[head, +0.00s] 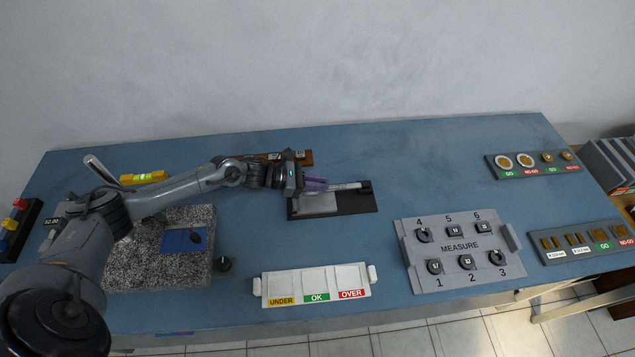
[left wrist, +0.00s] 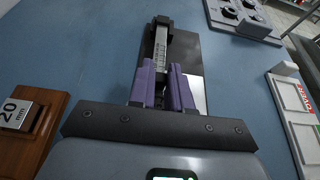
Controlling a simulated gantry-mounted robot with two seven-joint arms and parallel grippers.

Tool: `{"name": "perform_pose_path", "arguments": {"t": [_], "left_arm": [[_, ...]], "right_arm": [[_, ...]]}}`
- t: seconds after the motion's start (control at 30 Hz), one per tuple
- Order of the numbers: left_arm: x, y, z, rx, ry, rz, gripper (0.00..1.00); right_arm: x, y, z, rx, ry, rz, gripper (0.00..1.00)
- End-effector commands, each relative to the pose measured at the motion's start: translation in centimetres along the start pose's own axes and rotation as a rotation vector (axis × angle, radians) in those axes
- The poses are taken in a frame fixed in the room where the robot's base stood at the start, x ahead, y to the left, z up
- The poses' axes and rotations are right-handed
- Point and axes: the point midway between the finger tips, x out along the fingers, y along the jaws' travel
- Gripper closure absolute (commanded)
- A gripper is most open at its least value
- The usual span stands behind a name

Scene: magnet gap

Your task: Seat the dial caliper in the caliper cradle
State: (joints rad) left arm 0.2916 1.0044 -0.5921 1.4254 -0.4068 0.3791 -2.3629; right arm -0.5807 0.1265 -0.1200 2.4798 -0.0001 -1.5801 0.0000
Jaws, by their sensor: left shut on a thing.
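The dial caliper (left wrist: 160,50) is a grey bar with a dark end; in the head view its bar (head: 348,186) points right from my gripper. My left gripper (head: 318,185) has purple fingers, which also show in the left wrist view (left wrist: 162,88), and is shut on the caliper. The caliper cradle (head: 350,204) looks like a black base with a pale plate on it, in the middle of the table. The caliper lies over or along the cradle's far side; I cannot tell whether it touches. My right gripper is not in view.
A grey MEASURE plate (head: 459,262) with several numbered black parts stands to the right. A white UNDER/OK/OVER tray (head: 316,282) is in front. A speckled granite block (head: 150,265) is at left, and a wooden block (head: 298,157) is behind my gripper.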

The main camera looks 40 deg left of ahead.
Motion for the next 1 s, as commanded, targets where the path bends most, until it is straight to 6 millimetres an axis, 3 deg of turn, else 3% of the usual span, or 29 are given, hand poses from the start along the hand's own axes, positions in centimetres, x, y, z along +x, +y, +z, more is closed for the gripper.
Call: {"name": "perform_pose_path", "arguments": {"t": [0.73, 0.77, 0.8, 0.93, 1.0], "left_arm": [[0.14, 0.03, -0.27, 0.001, -0.002, 0.000, 1.00], [0.13, 0.03, -0.24, 0.001, -0.002, 0.000, 0.79], [0.13, 0.03, -0.23, 0.001, -0.002, 0.000, 0.73], [0.13, 0.02, -0.26, 0.001, -0.001, 0.000, 0.53], [0.13, 0.01, -0.28, 0.001, -0.001, 0.000, 0.52]], "right_arm": [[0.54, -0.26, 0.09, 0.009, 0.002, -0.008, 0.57], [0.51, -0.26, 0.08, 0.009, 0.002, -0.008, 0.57], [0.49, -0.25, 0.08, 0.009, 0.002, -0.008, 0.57], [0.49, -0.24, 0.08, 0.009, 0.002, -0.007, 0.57], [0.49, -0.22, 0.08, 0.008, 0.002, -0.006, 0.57]]}}
